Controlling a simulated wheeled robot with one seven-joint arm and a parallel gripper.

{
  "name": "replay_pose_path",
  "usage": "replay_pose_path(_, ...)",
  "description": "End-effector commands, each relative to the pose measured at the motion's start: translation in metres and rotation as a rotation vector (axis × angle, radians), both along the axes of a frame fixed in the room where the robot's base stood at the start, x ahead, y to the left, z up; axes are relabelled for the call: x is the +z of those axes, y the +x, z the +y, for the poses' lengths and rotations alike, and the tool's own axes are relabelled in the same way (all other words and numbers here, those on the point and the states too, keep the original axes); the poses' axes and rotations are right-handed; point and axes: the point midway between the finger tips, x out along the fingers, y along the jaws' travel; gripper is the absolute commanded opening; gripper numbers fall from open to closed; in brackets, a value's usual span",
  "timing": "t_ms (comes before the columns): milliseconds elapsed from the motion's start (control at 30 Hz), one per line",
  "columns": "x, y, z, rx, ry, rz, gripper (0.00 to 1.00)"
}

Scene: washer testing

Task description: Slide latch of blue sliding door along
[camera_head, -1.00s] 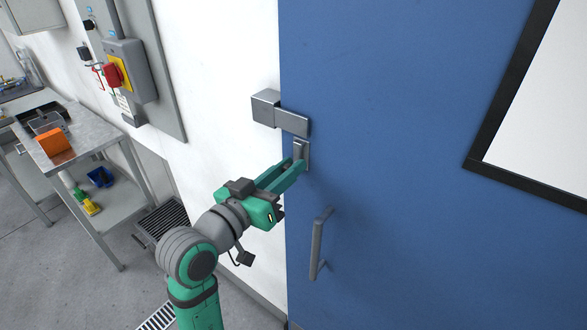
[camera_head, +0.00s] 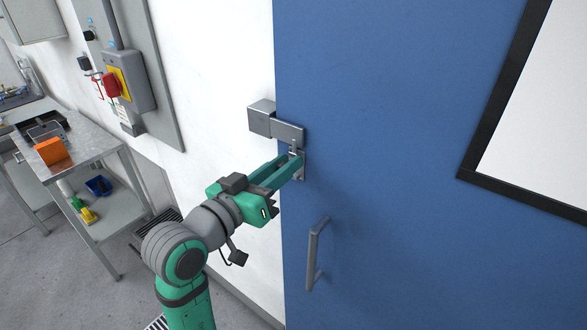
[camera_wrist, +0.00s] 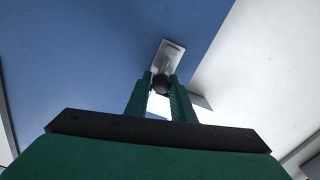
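The blue sliding door (camera_head: 380,90) fills the middle of the head view. Its latch, a small grey upright plate (camera_head: 300,176), sits near the door's left edge, just below a metal bracket (camera_head: 288,133). My gripper (camera_head: 295,161) is at the latch and hides part of it. In the wrist view, the latch plate (camera_wrist: 171,52) is ahead of my gripper (camera_wrist: 161,82). A dark round latch knob (camera_wrist: 161,84) fills the gap between the fingertips, which look closed on it from both sides.
A grey door handle (camera_head: 314,252) sticks out below the latch. A grey box (camera_head: 262,118) is on the white wall beside the bracket. A framed white panel (camera_head: 535,115) is on the right. A metal table (camera_head: 93,146) and a red switch (camera_head: 112,84) are on the left.

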Motion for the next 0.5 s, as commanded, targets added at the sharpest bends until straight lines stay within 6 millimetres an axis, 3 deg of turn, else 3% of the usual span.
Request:
replay_pose_path(67, 0.0025, -0.0007, -0.001, -0.002, 0.002, -0.007, 0.38)
replay_pose_path(500, 0.0008, -0.0098, 0.006, 0.0, 0.002, -0.002, 0.38)
